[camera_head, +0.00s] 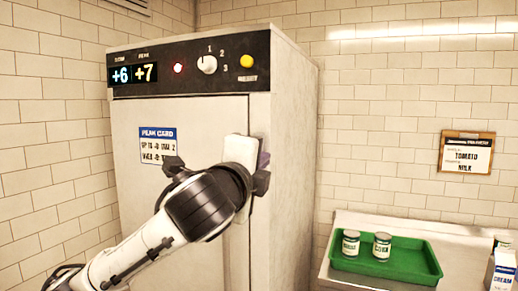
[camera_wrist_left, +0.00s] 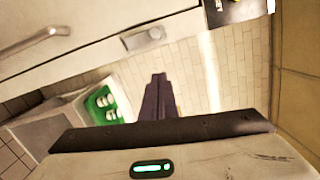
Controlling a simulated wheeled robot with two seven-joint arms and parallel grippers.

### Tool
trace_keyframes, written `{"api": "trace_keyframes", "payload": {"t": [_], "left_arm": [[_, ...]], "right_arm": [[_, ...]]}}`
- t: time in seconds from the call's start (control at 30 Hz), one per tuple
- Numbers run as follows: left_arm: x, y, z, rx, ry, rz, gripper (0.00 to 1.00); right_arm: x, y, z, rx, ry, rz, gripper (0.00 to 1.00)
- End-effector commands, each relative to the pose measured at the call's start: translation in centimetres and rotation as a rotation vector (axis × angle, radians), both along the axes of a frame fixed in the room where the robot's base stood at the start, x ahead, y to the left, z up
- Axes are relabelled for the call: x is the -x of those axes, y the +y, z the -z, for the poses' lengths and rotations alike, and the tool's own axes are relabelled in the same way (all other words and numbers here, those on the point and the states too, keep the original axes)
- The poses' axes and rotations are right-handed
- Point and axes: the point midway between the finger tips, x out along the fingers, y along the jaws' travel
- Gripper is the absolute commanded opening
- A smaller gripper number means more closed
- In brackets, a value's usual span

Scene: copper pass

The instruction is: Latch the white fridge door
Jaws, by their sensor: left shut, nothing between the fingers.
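The white fridge (camera_head: 290,110) stands upright in the middle of the head view. Its door (camera_head: 190,115) looks flat against the front, but I cannot tell whether it is fully closed. My left arm crosses the door's lower part. My left gripper (camera_head: 263,160) is at the door's right edge, shut and empty, and it hides part of that edge. In the left wrist view the dark fingers (camera_wrist_left: 158,82) are together. The door shows there too, with a bar handle (camera_wrist_left: 35,40) and a small latch-like fitting (camera_wrist_left: 143,38). My right gripper is out of view.
A control panel (camera_head: 188,62) with a knob and lights tops the fridge. A notice (camera_head: 466,153) hangs on the tiled wall.

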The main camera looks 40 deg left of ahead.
Motion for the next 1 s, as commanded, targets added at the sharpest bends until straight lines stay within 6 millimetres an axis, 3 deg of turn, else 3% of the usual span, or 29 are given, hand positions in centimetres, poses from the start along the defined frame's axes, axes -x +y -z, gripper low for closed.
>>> {"api": "trace_keyframes", "payload": {"t": [0.37, 0.57, 0.87, 1.0], "left_arm": [[-0.6, 0.1, 0.0, 0.003, 0.000, 0.001, 0.00], [-3.5, 1.2, -0.1, 0.004, 0.003, -0.001, 0.00], [-9.5, 3.3, -0.3, 0.005, 0.001, 0.000, 0.00], [-9.3, 5.5, -0.5, 0.001, -0.001, -0.002, 0.00]], "right_arm": [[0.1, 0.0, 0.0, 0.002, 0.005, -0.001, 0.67], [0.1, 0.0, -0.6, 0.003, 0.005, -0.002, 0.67], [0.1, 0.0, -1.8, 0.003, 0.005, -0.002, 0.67], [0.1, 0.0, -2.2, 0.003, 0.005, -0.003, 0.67]]}}
